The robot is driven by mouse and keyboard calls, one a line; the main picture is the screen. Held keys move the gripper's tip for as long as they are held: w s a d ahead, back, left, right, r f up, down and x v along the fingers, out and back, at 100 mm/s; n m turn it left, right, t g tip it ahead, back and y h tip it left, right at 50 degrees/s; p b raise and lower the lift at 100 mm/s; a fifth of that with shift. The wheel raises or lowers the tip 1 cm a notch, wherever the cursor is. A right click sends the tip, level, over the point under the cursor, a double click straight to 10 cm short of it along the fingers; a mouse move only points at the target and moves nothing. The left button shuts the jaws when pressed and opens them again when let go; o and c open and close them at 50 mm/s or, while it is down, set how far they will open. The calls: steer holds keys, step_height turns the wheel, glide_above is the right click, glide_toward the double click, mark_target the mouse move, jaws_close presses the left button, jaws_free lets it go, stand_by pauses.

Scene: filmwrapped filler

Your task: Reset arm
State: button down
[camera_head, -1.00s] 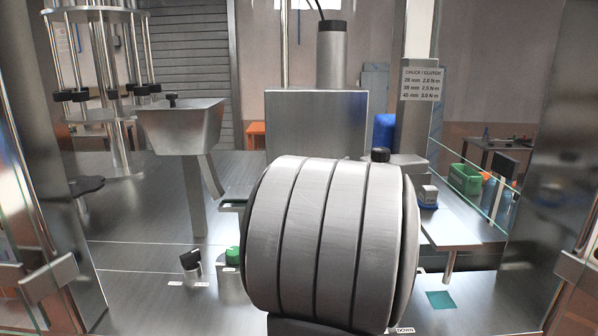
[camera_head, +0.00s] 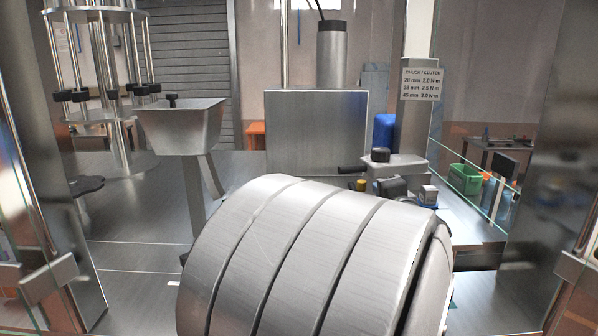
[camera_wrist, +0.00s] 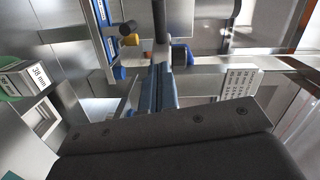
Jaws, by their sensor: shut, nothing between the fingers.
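My gripper (camera_wrist: 161,74) shows in the wrist view as two dark fingers close together, pointing up from the wide dark grey gripper body along the bottom. The fingers are shut, and I see nothing held between them. In the head view my thick ribbed grey arm link fills the lower middle and leans to the right; it hides the gripper and much of the bench.
The machine has a steel hopper (camera_head: 182,128) at left and a flat steel panel (camera_head: 316,132) behind my arm. A box labelled 38 mm (camera_wrist: 36,76) is at left in the wrist view. Glass guards flank both sides.

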steer(key=s+d, duration=0.2)
steer(key=d, duration=0.3)
steer(key=s+d, duration=0.1)
steer(key=d, duration=0.4)
steer(key=s+d, duration=0.2)
steer(key=d, duration=0.4)
steer(key=shift+s, duration=0.3)
steer(key=shift+d+y, duration=0.3)
steer(key=shift+d, duration=0.3)
